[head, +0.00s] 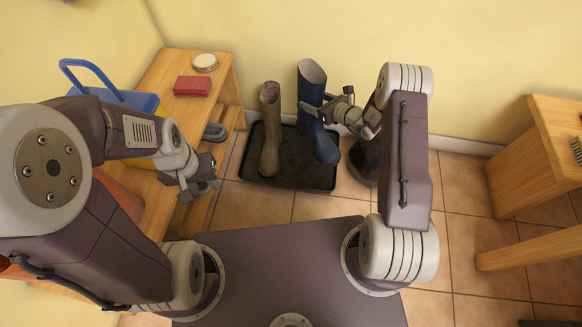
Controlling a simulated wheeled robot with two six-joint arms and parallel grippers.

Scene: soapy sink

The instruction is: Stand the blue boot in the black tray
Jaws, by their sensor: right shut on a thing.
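The blue boot (313,128) is upright over the right half of the black tray (303,180) on the floor. Its foot appears over the tray near the right edge; I cannot tell whether the sole touches the tray. My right gripper (318,107) is shut on the boot's shaft from the right. An olive-brown boot (270,130) stands upright in the left half of the tray. My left gripper (205,188) is at the left, away from the boots, near the wooden bench; its finger gap is too small to judge.
A dark round object (362,160) lies right of the tray. A wooden table (540,160) stands at the right. Tiled floor between is clear.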

